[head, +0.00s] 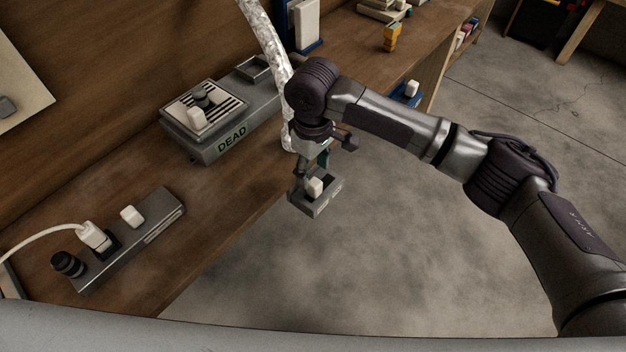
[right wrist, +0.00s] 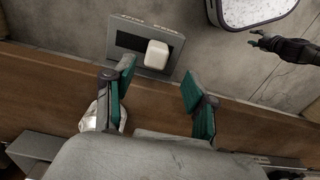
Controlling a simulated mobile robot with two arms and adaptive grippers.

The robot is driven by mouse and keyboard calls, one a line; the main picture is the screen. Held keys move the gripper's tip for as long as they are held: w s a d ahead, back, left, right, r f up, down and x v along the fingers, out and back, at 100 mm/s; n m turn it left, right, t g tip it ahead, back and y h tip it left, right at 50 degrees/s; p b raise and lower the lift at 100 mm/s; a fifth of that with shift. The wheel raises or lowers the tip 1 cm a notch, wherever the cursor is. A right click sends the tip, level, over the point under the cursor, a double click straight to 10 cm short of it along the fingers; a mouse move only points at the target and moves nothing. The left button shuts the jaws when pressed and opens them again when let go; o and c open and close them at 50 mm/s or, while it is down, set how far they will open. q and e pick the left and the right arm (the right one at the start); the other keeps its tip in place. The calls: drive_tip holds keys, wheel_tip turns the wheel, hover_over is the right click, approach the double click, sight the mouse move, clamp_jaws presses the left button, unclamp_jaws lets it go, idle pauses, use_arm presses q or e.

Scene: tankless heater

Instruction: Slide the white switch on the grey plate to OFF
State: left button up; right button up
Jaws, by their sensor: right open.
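The grey plate (head: 318,204) with a white switch (head: 315,187) is at the bench's front edge in the head view. In the right wrist view, the plate (right wrist: 119,27) has a dark slot, and the white block-shaped switch (right wrist: 157,54) sits at its right end. Two labels on the plate are too small to read surely. My right gripper (head: 312,164) is just above the plate, partly hiding it. In the right wrist view, its green-padded fingers (right wrist: 160,78) are apart and empty, with the switch beyond the gap between them. A dark hand at the right edge seems to be my left gripper (right wrist: 285,46).
A grey box marked DEAD (head: 233,138) stands on the wooden bench (head: 120,200). A power strip (head: 160,225) with a plug lies at left. A silvery flexible duct (head: 268,40) rises close behind my right gripper. Open floor (head: 400,260) lies in front of the bench.

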sight(313, 184)
wheel_tip(313, 184, up, 5)
drive_tip(key=shift+r, duration=0.15)
idle(0.5)
